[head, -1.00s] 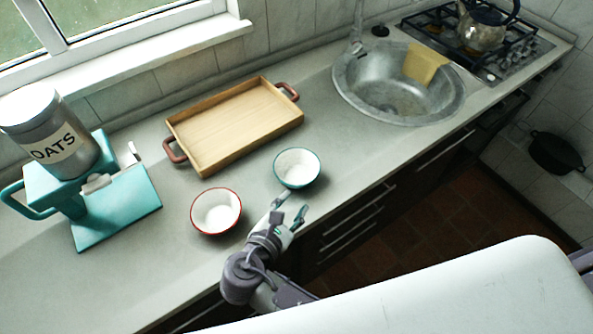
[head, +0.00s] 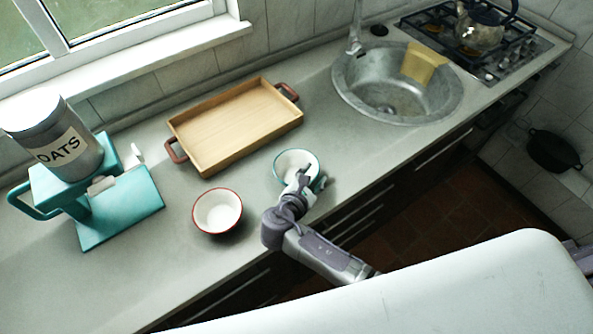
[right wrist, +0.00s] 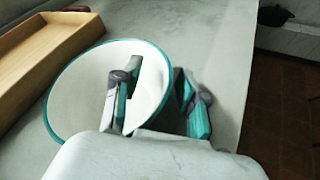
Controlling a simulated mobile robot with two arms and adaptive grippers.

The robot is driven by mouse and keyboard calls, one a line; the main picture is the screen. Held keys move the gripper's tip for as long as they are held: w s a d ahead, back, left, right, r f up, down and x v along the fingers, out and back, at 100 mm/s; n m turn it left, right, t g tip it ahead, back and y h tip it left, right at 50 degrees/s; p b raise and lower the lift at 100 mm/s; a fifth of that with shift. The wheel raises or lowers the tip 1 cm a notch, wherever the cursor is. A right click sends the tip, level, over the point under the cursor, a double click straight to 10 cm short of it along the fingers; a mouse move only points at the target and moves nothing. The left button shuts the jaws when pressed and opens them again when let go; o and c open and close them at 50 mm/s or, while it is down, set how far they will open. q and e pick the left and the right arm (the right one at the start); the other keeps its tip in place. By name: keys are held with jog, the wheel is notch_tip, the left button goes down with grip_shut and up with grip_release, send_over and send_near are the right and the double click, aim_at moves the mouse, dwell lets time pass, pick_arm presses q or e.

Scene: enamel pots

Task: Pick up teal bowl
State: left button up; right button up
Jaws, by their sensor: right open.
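The teal bowl (head: 290,160), white inside with a teal rim, stands on the counter to the right of the red-rimmed bowl. My right gripper (head: 309,184) is at its near right side and hides part of it. In the right wrist view the bowl (right wrist: 75,105) fills the left half. There my right gripper (right wrist: 158,108) is open, with one finger over the inside of the bowl and the other outside the rim, so the rim lies between them. Whether a finger touches the bowl is unclear. My left gripper is not in view.
A red-rimmed white bowl (head: 217,211) stands to the left. A wooden tray (head: 208,165) with red handles lies behind both bowls. The teal scale (head: 120,208) bears an oats tin (head: 72,148). A sink (head: 440,99) is to the right; the counter's front edge is close.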

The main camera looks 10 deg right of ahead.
grip_shut()
dwell(0.5)
